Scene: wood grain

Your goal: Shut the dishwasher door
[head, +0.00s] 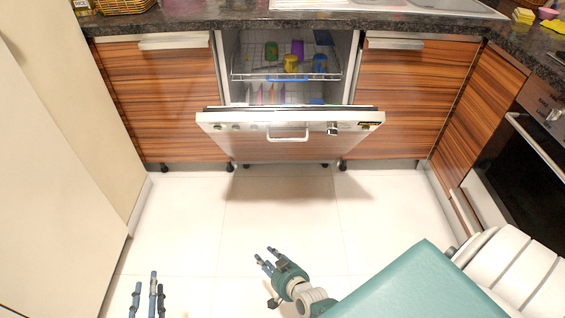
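The dishwasher door (235,119) is part-way open, tilted out toward me below the dishwasher's opening. Its silver top edge carries a handle (288,133) and small controls. Inside the dishwasher, the upper rack (250,76) holds several colored cups, and more dishes show below it. My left gripper (146,298) is at the bottom left, over the floor, with its fingers spread apart and empty. My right gripper (265,259) is at the bottom center, well short of the door, with its fingers apart and empty. Neither gripper touches the door.
White tiled floor (185,225) lies clear between me and the door. Wood-grain cabinets (160,95) flank the dishwasher under a dark countertop (205,17). An oven (520,150) stands at the right, and a pale panel (50,170) is at the left.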

